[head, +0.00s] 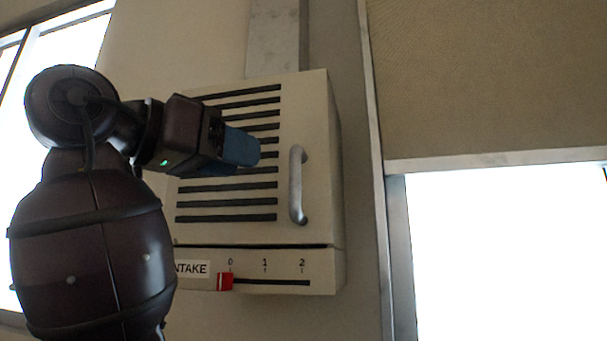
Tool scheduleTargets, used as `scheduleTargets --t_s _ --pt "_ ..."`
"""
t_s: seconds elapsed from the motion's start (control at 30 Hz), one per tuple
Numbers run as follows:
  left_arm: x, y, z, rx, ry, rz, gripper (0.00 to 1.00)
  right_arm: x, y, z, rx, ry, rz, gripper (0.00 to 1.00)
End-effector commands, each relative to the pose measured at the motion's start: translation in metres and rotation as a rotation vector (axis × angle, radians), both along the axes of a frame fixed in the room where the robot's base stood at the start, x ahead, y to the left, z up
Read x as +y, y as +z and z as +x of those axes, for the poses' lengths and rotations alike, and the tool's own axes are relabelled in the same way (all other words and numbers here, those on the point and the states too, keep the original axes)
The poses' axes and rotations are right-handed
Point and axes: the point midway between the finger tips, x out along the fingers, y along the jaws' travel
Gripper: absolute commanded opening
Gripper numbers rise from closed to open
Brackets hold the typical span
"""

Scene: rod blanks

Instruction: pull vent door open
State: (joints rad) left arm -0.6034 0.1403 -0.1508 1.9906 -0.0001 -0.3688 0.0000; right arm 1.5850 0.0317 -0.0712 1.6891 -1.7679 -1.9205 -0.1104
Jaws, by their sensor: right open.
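The vent door (230,226) is the cream front panel of a wall box, with dark horizontal slots and a dark line along its lower edge. It looks shut, flush with the box. A grey vertical bar handle (297,186) stands at its right side. My right gripper (250,150) is in front of the slots, left of the handle and apart from it. Its blue fingers point right towards the handle; it is open, with nothing seen between the fingers. The arm and gripper hide the door's left part. My left gripper is not in view.
Below the door, a red slider (225,281) sits near 0 on a scale marked 0, 1, 2, beside a partly hidden label (192,268). A metal duct (277,38) rises above the box. A window frame (398,250) stands to the right.

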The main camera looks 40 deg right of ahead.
Motion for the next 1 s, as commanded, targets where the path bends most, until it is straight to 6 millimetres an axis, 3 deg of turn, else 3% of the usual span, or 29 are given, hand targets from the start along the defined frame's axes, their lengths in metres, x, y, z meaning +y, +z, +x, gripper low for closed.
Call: scheduleTargets --t_s 0.6,1.0 --pt "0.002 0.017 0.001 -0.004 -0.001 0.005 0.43 -0.089 0.001 0.010 0.000 -0.001 -0.001 0.43" --pt "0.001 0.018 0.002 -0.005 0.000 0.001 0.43 -0.104 0.000 0.012 0.000 0.000 -0.001 0.43"
